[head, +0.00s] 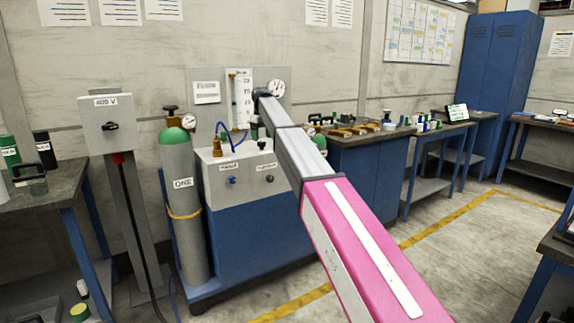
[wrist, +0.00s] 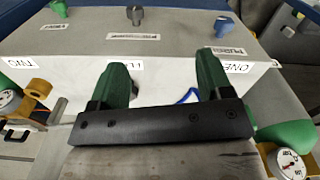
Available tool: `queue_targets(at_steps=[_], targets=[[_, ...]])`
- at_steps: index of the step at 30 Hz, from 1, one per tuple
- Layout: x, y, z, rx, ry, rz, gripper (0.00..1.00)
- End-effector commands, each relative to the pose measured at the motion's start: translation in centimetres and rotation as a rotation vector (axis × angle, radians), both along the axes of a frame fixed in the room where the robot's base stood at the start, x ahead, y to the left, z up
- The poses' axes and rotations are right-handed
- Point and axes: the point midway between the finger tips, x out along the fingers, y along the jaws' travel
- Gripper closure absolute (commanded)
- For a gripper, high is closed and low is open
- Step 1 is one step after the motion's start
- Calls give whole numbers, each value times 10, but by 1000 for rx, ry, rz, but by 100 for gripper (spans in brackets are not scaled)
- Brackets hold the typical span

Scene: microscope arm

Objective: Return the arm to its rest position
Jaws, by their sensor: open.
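My arm (head: 345,230), with a pink and white near section and a grey far section, reaches from the bottom right toward the gas panel in the head view. My gripper (head: 257,128) is small and partly hidden at its far end, in front of the panel. In the wrist view my gripper (wrist: 164,78) shows two dark green fingers standing well apart on a black bar, with nothing held between them. A grey, labelled cabinet face (wrist: 165,45) with several knobs lies beyond the fingers. I cannot tell whether they touch it.
A green and grey gas cylinder (head: 184,190) stands left of the blue-based cabinet (head: 260,230). A bench (head: 365,140) with bottles and brass parts stands behind my arm. A gauge (wrist: 291,164) is at the wrist view's lower right.

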Motion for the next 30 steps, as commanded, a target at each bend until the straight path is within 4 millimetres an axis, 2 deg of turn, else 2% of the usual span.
queue_targets(at_steps=[8, 11, 14, 21, 26, 30], targets=[[-27, -37, -61, -1, 3, -68, 28], [-42, -54, -91, -1, 2, -102, 28], [-64, -79, -129, -1, 3, -150, 28], [-147, -153, -240, -1, 3, -309, 28], [-212, -198, -303, -1, 3, -419, 28], [-274, -233, -348, 0, 2, -516, 28]])
